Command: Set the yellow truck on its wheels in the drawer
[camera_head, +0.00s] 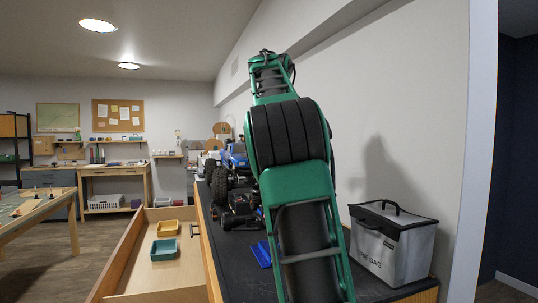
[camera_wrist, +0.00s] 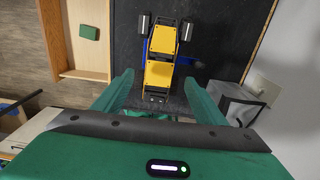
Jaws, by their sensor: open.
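In the wrist view the yellow truck (camera_wrist: 160,74) lies on the black worktop (camera_wrist: 215,60), its length pointing away from me, with dark wheels showing at both sides of its far end. I cannot tell whether it rests on its wheels. My gripper (camera_wrist: 157,82) is open, with green fingers on either side of the truck's near end; contact and height are unclear. The truck does not show in the head view, where my arm covers part of the worktop. The open drawer (camera_head: 128,252) is at the left of the worktop and also shows in the wrist view (camera_wrist: 88,48).
A blue truck (camera_head: 236,155) and a black chassis (camera_head: 240,218) stand farther along the worktop. A blue piece (camera_head: 261,253) lies near my arm. A grey bag (camera_head: 390,250) stands at right by the wall.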

